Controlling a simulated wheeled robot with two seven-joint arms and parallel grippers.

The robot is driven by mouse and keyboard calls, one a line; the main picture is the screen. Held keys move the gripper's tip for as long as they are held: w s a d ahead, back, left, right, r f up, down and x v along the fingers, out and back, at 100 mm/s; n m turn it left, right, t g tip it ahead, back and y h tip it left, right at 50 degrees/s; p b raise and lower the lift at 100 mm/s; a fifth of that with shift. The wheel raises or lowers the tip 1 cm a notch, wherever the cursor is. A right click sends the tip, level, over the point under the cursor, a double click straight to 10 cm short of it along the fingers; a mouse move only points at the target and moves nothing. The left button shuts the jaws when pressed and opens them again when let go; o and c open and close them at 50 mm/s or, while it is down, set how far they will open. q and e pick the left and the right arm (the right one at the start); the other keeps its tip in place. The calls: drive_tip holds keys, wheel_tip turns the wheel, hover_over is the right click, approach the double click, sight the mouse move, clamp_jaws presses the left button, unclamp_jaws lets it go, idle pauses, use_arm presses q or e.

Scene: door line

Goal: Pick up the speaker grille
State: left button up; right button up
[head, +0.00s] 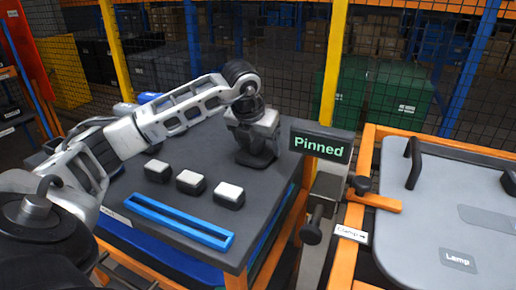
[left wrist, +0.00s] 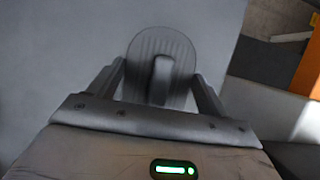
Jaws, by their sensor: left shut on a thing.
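The speaker grille (left wrist: 176,47) is a dark grey, ribbed oval plate with a raised tab at its middle, seen between the fingers in the left wrist view. In the head view the grille (head: 258,161) shows as a dark shape under my left gripper (head: 253,146), at the back right of the dark table. My left gripper (left wrist: 160,85) is shut on the grille, and its fingers partly hide it. I cannot tell whether the grille touches the table top. My right gripper is in neither view.
Several black blocks with white tops (head: 190,182) and a blue frame (head: 180,220) lie on the table (head: 130,185). Right of it stand a "Pinned" sign (head: 321,144), a clamp (head: 318,208) and a grey door panel (head: 425,215) with a black handle. Mesh fencing stands behind.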

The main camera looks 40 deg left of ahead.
sight(258, 141)
use_arm(q)
drive_tip(key=shift+r, duration=0.1)
wheel_tip(258, 141, up, 10)
drive_tip(key=shift+f+p, duration=0.1)
drive_tip(key=shift+p, duration=0.25)
drive_tip(key=shift+o, duration=0.5)
